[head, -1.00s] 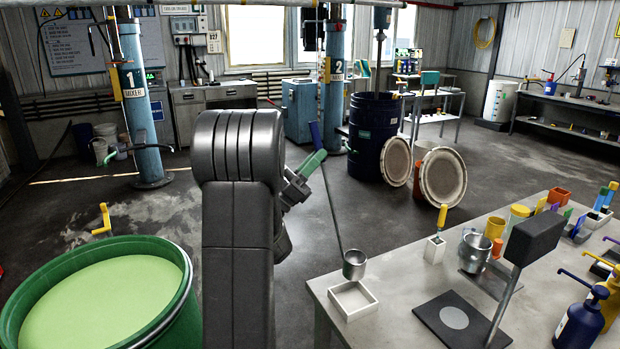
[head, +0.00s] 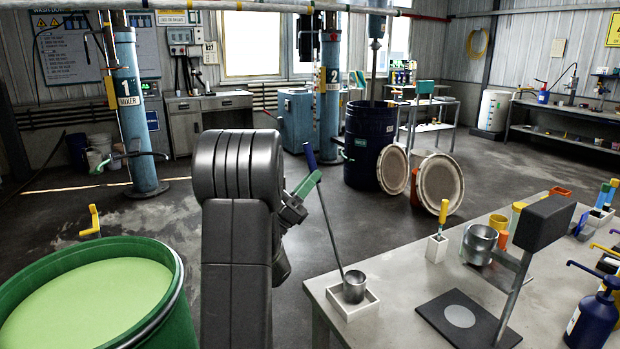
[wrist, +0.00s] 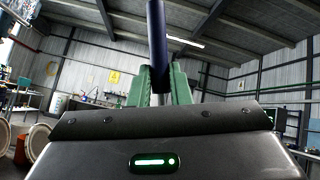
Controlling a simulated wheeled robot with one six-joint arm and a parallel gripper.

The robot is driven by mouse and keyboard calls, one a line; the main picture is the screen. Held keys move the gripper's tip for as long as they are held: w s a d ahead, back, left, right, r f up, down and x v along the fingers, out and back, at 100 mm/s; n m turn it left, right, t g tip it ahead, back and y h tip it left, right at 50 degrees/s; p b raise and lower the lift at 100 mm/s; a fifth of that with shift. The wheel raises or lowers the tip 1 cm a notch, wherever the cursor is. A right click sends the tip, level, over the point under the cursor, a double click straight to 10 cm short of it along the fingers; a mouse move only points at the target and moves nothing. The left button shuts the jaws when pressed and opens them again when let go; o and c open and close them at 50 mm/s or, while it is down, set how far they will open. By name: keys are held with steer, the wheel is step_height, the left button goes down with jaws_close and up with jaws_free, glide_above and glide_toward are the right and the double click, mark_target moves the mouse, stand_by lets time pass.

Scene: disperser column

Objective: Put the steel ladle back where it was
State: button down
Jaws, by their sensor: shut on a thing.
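The steel ladle (head: 331,232) has a long thin shaft, a dark blue grip end and a small steel cup (head: 354,287). The cup is down inside the square white tray (head: 341,308) at the table's near left corner; whether it touches the tray's floor I cannot tell. The shaft leans up and left. My gripper (head: 306,186) has green fingers and is shut on the ladle near its blue handle. In the wrist view the blue handle (wrist: 156,45) stands up between the green fingers (wrist: 158,85). The cup is out of the wrist view.
On the grey table (head: 400,285) stand a dark scale plate (head: 470,320) with a post, a steel cup in a holder (head: 480,243), a white block with a yellow-handled tool (head: 437,248) and a blue pump bottle (head: 594,318). A green drum (head: 175,300) stands at left.

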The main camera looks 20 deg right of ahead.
steer(key=shift+f, duration=0.7)
steer(key=shift+f+b, duration=0.5)
steer(key=shift+b, duration=0.1)
steer(key=c, duration=1.3)
jaws_free()
steer(key=shift+o, duration=0.2)
steer(key=shift+a+f, duration=0.1)
